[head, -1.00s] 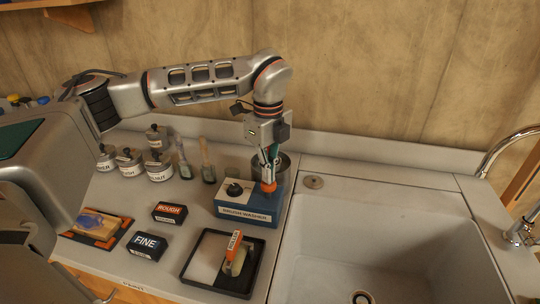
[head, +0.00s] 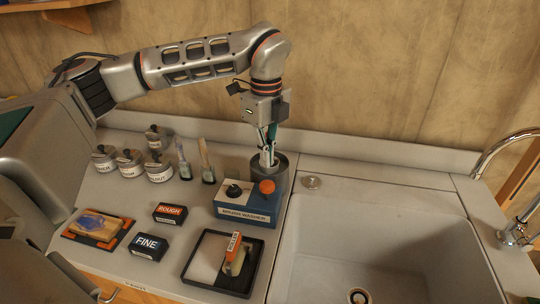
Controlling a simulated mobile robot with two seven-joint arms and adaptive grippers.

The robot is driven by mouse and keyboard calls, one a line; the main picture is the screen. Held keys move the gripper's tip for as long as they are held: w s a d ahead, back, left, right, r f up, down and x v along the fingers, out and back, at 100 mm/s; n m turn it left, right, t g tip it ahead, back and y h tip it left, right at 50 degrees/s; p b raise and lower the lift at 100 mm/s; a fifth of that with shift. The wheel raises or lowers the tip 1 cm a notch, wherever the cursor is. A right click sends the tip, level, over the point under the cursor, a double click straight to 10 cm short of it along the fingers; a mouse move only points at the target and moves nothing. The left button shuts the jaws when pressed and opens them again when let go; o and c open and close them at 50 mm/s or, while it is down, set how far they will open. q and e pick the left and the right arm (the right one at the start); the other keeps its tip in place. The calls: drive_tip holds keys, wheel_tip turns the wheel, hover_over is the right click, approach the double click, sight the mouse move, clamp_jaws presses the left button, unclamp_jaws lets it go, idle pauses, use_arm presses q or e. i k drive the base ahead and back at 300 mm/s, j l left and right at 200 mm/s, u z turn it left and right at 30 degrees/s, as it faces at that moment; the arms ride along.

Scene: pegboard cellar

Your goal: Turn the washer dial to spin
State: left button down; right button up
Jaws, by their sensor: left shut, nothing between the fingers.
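The brush washer (head: 272,206) is a blue box with a white front label, on the counter left of the sink. A black dial (head: 233,190) sits on a pale plate on its top left; its pointer setting is too small to read. An orange round knob (head: 266,187) is on its top right. A grey metal pot (head: 283,172) stands at its back. My left gripper (head: 268,163) points down, shut and empty, over or just inside the pot, behind the orange knob and apart from the black dial. Whether it touches the pot cannot be told. My right gripper is out of view.
Two upright brushes (head: 206,165) and several lidded jars (head: 130,164) stand left of the washer. ROUGH (head: 170,213) and FINE (head: 147,246) blocks and a black tray (head: 203,287) with a roller lie in front. The sink (head: 395,250) is at right.

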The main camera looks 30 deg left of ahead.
sight(234, 191)
drive_tip(key=k, duration=1)
